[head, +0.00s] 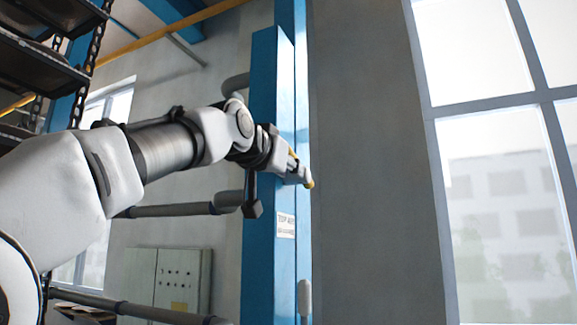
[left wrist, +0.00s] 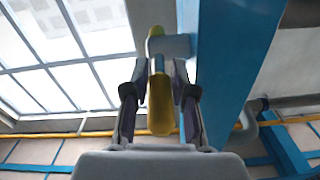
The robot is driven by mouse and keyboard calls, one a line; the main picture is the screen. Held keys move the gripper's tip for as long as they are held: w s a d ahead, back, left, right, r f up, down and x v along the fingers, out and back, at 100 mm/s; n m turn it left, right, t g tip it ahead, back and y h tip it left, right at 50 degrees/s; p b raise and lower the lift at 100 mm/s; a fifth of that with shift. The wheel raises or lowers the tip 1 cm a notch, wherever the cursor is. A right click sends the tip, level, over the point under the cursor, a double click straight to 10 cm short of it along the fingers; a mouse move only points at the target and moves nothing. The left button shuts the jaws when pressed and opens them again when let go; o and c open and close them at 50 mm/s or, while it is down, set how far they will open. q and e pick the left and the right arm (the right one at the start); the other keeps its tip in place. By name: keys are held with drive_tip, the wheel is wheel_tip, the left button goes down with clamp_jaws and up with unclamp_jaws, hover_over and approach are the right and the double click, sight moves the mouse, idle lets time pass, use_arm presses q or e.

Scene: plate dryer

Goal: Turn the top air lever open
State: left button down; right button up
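The top air lever shows in the left wrist view as a yellow handle (left wrist: 161,105), with its near end pointing toward the camera. It sits on a light fitting beside the blue column. In the head view only small yellow parts of the lever (head: 310,184) show at my left gripper. My left gripper (left wrist: 160,75) has one dark finger on each side of the handle, close against it, and looks shut on it. In the head view the left gripper (head: 298,172) is at the blue column's right edge. My right gripper is in neither view.
The blue column (head: 262,90) stands upright behind my left arm, with a white label (head: 285,225) below the gripper. Grey pipes (head: 175,211) run to it from the left. A control cabinet (head: 180,278) is lower left, and dark racks (head: 40,60) are upper left. Windows (head: 505,190) are at right.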

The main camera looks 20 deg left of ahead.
use_arm(q)
drive_tip(key=shift+a, duration=0.1)
drive_tip(key=shift+r+p, duration=0.2)
drive_tip(key=shift+p, duration=0.15)
drive_tip(key=r+g+p, duration=0.1)
drive_tip(key=p, duration=0.3)
drive_tip(key=shift+w+r+g, duration=0.1)
drive_tip(key=shift+r+g, duration=0.25)
drive_tip(key=shift+g, duration=0.05)
drive_tip(key=shift+f+g+p, duration=0.15)
drive_tip(key=shift+g+p, duration=0.15)
drive_tip(key=shift+g, duration=0.2)
drive_tip(key=c, duration=1.2)
unclamp_jaws()
drive_tip(key=shift+w+d+f, duration=0.15)
drive_tip(key=shift+w+d, duration=0.1)
drive_tip(key=shift+d, duration=0.1)
